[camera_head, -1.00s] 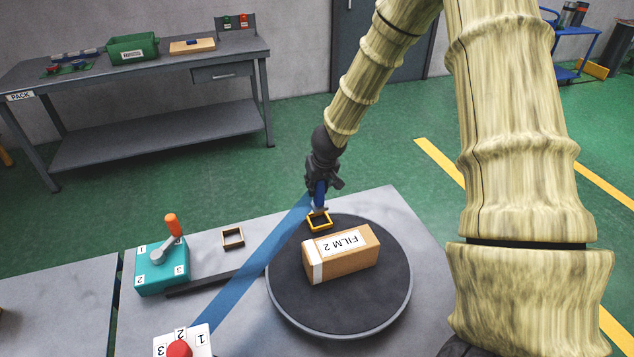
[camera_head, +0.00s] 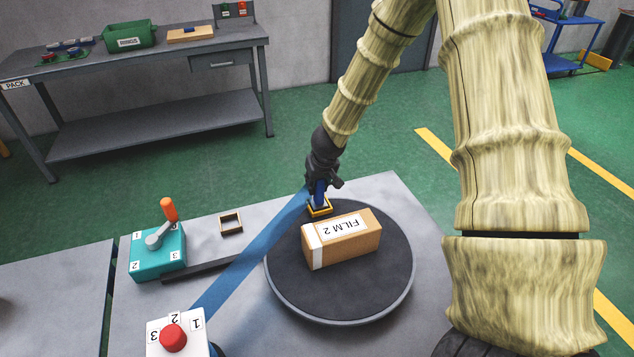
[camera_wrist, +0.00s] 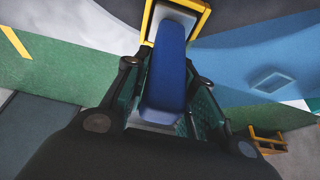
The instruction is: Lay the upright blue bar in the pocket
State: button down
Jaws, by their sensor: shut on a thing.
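My gripper (camera_head: 320,186) is shut on the blue bar (camera_wrist: 168,75), which sits between its fingers in the wrist view. In the head view the blue bar (camera_head: 320,189) is held about upright, low over a small yellow-rimmed square frame (camera_head: 319,209) at the back edge of the round dark plate. The yellow rim (camera_wrist: 146,22) also shows around the bar's far end in the wrist view. Whether the bar touches the frame's floor cannot be told. A second small frame, brown-rimmed (camera_head: 231,223), lies on the table to the left, apart from the bar.
A cardboard box labelled FILM 2 (camera_head: 341,239) lies on the round plate (camera_head: 340,295), just in front of the gripper. A teal box with an orange-handled lever (camera_head: 158,258) and a red button on a white box (camera_head: 174,337) stand left. A blue strip crosses the table.

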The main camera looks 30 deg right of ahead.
jog(key=shift+f+b, duration=0.3)
jog(key=shift+f, duration=0.3)
dwell(0.8)
jog(key=c, duration=1.1)
grip_release()
jog(key=v, duration=1.2)
